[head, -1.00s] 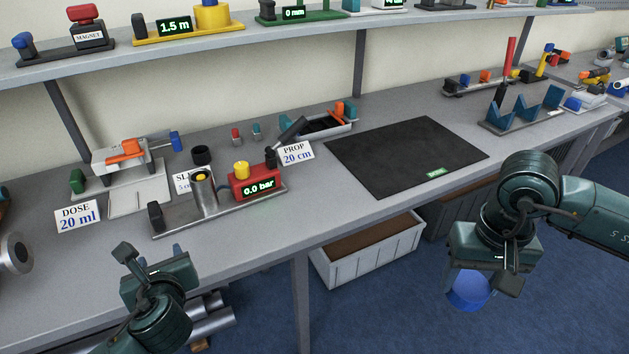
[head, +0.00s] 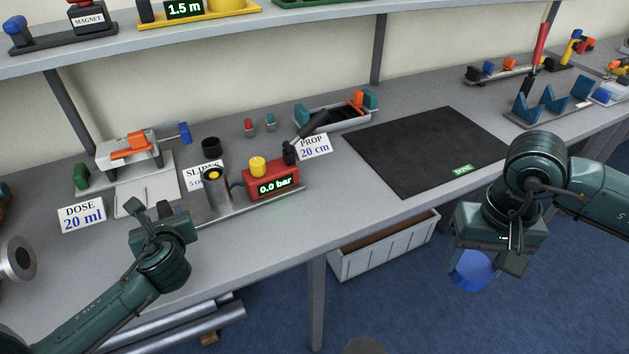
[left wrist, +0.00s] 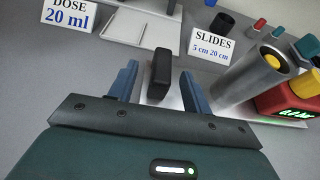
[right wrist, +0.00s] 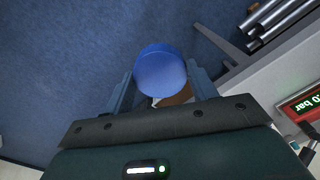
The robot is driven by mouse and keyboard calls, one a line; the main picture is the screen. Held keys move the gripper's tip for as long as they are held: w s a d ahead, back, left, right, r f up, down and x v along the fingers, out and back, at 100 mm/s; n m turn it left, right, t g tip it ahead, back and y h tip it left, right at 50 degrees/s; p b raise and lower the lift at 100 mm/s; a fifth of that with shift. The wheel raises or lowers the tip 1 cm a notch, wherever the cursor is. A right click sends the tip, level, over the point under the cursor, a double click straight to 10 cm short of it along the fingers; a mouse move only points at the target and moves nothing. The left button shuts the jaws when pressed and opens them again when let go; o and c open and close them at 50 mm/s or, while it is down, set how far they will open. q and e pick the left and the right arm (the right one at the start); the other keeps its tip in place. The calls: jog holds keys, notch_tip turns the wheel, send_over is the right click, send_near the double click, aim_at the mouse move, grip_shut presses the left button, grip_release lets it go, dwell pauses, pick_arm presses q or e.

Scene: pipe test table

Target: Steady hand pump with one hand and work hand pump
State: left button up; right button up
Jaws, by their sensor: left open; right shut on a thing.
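The hand pump has a grey baseplate (head: 236,213), a metal cylinder (head: 217,193), a red gauge box (head: 272,183) reading 0.0 bar and a dark lever (head: 309,126) slanting up. A black upright block (left wrist: 160,74) stands at its left end. My left gripper (head: 152,213) is open and empty at that end. In the left wrist view the block appears between its fingers (left wrist: 160,86); contact is not visible. My right gripper (head: 485,259) is shut on a round blue object (right wrist: 161,71), held beyond the table's front edge, well right of the pump.
A syringe stand with a DOSE card (head: 83,216) is left of the pump. A SLIDES card (head: 202,174) and PROP card (head: 314,146) stand close around it. A black mat (head: 425,150) lies to the right. A white crate (head: 385,247) is below the table.

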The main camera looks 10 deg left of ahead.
pick_arm(q)
jog(key=shift+x, duration=2.15)
grip_shut()
grip_release()
